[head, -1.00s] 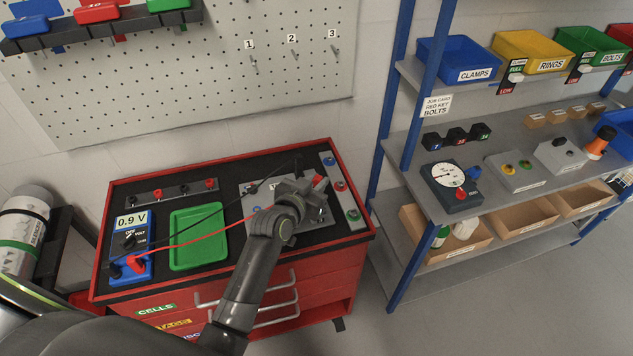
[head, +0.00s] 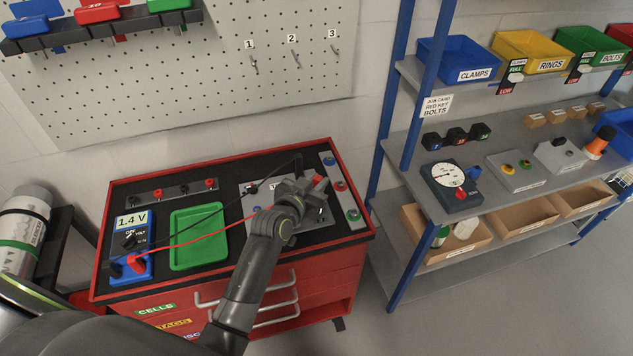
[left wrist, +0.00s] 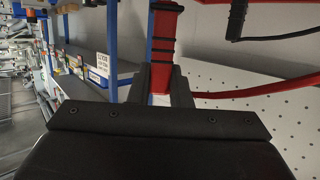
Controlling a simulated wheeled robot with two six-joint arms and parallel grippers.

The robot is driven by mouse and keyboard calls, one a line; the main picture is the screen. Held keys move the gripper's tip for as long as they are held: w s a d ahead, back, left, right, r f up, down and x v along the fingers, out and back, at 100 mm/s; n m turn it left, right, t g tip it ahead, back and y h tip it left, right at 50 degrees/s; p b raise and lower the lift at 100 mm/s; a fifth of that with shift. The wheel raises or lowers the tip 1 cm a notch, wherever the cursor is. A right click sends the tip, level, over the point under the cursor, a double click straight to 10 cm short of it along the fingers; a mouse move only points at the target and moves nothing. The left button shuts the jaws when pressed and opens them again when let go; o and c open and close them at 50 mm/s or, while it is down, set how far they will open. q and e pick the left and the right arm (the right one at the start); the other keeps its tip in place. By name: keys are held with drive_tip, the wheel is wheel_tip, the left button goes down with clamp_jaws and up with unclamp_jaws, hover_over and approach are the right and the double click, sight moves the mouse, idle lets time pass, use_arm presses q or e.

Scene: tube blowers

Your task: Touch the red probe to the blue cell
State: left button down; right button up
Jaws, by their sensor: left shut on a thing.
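My left gripper (head: 312,187) is over the grey plate (head: 253,207) at the right of the cart top, shut on the red probe (head: 320,181). In the left wrist view the red probe (left wrist: 165,45) stands between the fingers, its tip out of sight. A blue round piece (head: 329,161), perhaps the blue cell, sits at the far end of the grey strip at the cart's right edge. Whether the probe touches a cell is hidden. The blue meter (head: 131,243) reads 1.4 V. A black probe (left wrist: 237,18) shows in the left wrist view.
A green tray (head: 199,237) lies empty between meter and plate. Red and black leads cross above it. A row of sockets (head: 171,193) is at the back. A blue-post shelf (head: 398,150) stands right of the cart.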

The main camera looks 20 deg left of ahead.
idle(0.4)
use_arm(q)
drive_tip(key=shift+r+p, duration=2.4)
drive_tip(key=shift+r, duration=0.1)
